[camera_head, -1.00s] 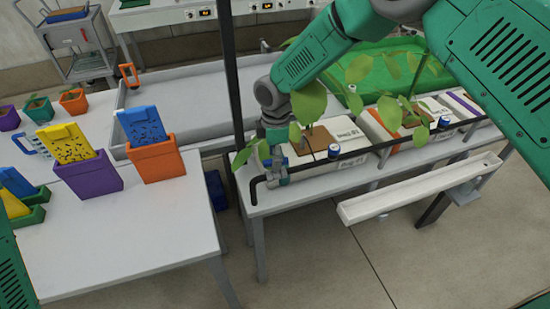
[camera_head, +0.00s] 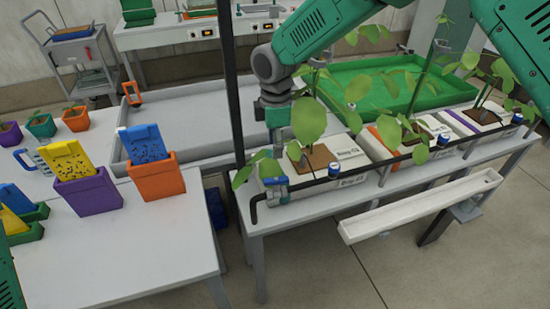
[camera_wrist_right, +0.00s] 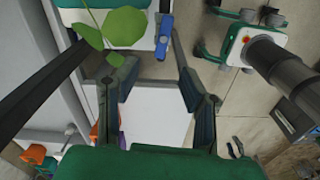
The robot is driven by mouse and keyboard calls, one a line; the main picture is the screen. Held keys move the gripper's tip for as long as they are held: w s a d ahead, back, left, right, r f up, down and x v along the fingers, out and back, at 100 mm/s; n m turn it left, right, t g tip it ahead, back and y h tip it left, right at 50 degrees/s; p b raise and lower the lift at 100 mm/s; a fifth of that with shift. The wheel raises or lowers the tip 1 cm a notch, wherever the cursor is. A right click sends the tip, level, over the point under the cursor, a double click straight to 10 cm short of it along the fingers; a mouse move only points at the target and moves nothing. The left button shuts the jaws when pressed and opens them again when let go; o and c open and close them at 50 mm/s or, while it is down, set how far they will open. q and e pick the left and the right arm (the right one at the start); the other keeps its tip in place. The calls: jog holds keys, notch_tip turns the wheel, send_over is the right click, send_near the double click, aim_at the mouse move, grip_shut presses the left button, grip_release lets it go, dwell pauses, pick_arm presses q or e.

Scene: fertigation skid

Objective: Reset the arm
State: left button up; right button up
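My right arm reaches in from the top right over the plant bench. Its gripper (camera_head: 277,138) points down above the blue-handled valve (camera_head: 275,184) at the left end of the black pipe, apart from it. In the right wrist view, the two fingers (camera_wrist_right: 149,62) are spread with nothing between them. The blue handle (camera_wrist_right: 165,36) shows beyond the fingertips there. Leaves partly cover the gripper's right side in the head view. My left gripper is out of view; only a green piece of my body shows at the left edge.
Potted plants in grow bags (camera_head: 315,160) line the bench, with leaves close to my right arm. A black upright post (camera_head: 231,80) stands left of the gripper. A white gutter (camera_head: 420,205) juts out in front. The left table (camera_head: 130,250) holds coloured bins with cards.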

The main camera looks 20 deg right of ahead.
jog(key=shift+r, duration=0.45)
jog(key=s+d+f+m+y+b, duration=0.1)
jog(key=s+f+m+b, duration=0.25)
jog(key=s+f, duration=0.7)
jog(key=s+f+m+y+b, duration=0.1)
jog(key=s+f+m+b, duration=0.45)
jog(key=f, duration=0.85)
jog(key=s+d+f+m, duration=0.2)
jog(key=s+d, duration=0.1)
jog(key=s, duration=0.4)
jog(key=s+d+f+m+h+b, duration=0.1)
jog(key=s+d+f+m, duration=0.1)
jog(key=s, duration=0.5)
jog(key=s+d+f+m+h+b, duration=0.1)
jog(key=s+d+f+m, duration=0.2)
jog(key=s+d, duration=0.2)
jog(key=shift+s+d+f+t, duration=0.2)
jog(key=shift+s+f+t, duration=0.15)
jog(key=shift+s, duration=0.65)
jog(key=shift+w, duration=0.15)
